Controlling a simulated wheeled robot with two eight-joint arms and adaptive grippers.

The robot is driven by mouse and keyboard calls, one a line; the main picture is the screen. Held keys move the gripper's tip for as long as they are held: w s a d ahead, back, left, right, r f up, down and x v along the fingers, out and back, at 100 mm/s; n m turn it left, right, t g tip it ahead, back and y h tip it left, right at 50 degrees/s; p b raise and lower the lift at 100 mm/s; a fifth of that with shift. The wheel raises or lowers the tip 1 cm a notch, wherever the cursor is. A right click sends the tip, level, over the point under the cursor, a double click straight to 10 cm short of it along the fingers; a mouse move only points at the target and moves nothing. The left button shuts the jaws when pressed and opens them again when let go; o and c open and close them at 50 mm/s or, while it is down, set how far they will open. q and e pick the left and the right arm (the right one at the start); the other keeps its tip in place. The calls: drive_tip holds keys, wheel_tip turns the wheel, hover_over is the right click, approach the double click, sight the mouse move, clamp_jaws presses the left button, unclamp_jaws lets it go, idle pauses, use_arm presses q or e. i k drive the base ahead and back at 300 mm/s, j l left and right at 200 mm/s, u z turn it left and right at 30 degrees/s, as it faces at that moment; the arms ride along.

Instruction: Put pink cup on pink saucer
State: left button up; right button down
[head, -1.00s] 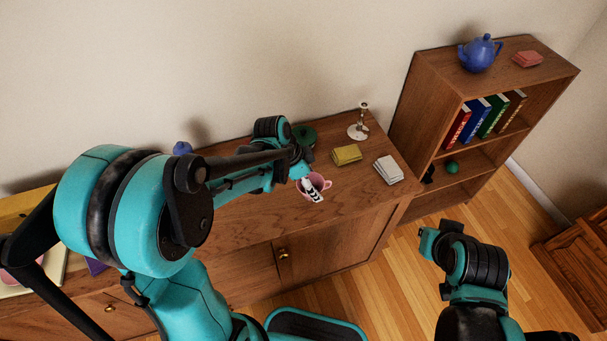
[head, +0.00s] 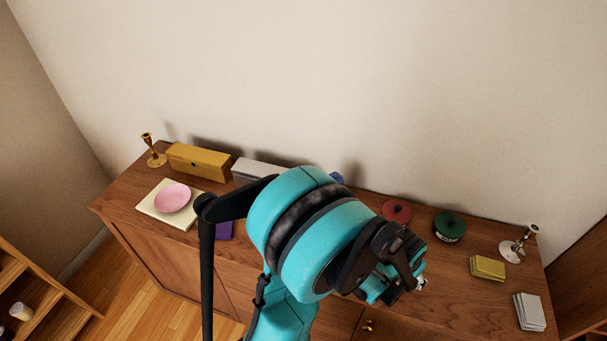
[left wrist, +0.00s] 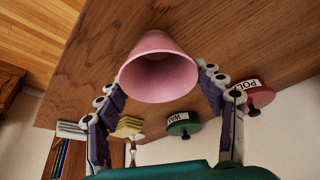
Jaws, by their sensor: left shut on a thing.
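The pink saucer (head: 174,197) lies on a cream square slab at the left end of the cabinet top in the head view. The pink cup (left wrist: 158,68) shows in the left wrist view with its open mouth toward the camera. My left gripper (left wrist: 162,82) is shut on the cup, one finger on each side of it. In the head view my left gripper (head: 418,285) is mostly hidden behind its own arm, over the right half of the cabinet top, and the cup is hidden there. The saucer is far to its left. My right gripper is not in view.
A gold box (head: 198,162), a brass candlestick (head: 153,155) and a pale box (head: 258,168) stand behind and beside the saucer. A purple item (head: 224,230) lies right of it. Red (head: 396,211) and green (head: 449,226) lidded pots, yellow (head: 487,267) and white stacks stand right.

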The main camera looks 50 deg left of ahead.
sight(177, 199)
drive_tip(key=j+u, duration=0.1)
drive_tip(key=u, duration=0.6)
drive_tip(key=k+j+u, duration=0.15)
drive_tip(key=j+u, duration=0.2)
drive_tip(key=j, duration=0.25)
drive_tip(key=j+u, duration=0.4)
drive_tip(key=j, duration=0.15)
drive_tip(key=k+j, duration=0.05)
